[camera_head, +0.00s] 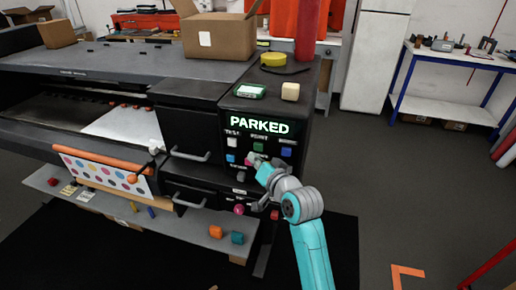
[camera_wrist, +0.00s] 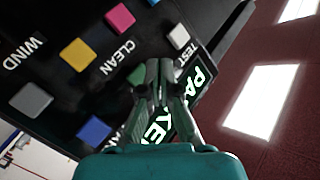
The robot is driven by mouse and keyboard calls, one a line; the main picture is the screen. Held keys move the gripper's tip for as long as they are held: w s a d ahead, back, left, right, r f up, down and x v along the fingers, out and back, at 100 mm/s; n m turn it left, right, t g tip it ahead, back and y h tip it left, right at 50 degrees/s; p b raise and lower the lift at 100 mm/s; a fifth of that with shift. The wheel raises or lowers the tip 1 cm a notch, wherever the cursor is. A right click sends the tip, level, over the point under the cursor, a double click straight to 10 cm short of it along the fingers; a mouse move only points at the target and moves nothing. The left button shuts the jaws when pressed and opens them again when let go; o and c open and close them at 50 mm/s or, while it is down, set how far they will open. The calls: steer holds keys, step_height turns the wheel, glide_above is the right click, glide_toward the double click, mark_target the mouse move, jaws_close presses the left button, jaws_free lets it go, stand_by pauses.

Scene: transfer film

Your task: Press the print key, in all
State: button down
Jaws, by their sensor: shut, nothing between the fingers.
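The black control panel (camera_head: 271,165) has a lit display reading PARKED (camera_head: 259,125) above rows of coloured keys. The green key (camera_wrist: 137,75) lies below the display, between the white TEST key (camera_wrist: 178,33) and a blue key (camera_wrist: 94,129). The head view shows the label PRINT above this middle key. My gripper (camera_wrist: 160,65) is shut and empty, its fingertips close to the panel beside the green key. The fingers hide part of that key and its label in the wrist view. I cannot tell whether the tips touch it.
On top of the machine lie a yellow roll (camera_head: 273,60), a cream block (camera_head: 290,91) and a cardboard box (camera_head: 220,36).

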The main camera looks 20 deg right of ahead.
steer(key=shift+w+d, duration=0.45)
steer(key=shift+w, duration=0.15)
steer(key=shift+d, duration=0.1)
stand_by(1.1)
steer(key=shift+w+d, duration=0.15)
steer(key=shift+w, duration=0.2)
steer(key=shift+w+d, duration=0.3)
steer(key=shift+w, duration=0.05)
stand_by(0.9)
stand_by(0.4)
steer(key=shift+s+a, duration=0.55)
steer(key=shift+s, duration=0.15)
steer(key=shift+s+a, duration=0.75)
steer(key=shift+s, duration=0.3)
steer(key=shift+s+a, duration=0.7)
steer(key=shift+s, duration=0.3)
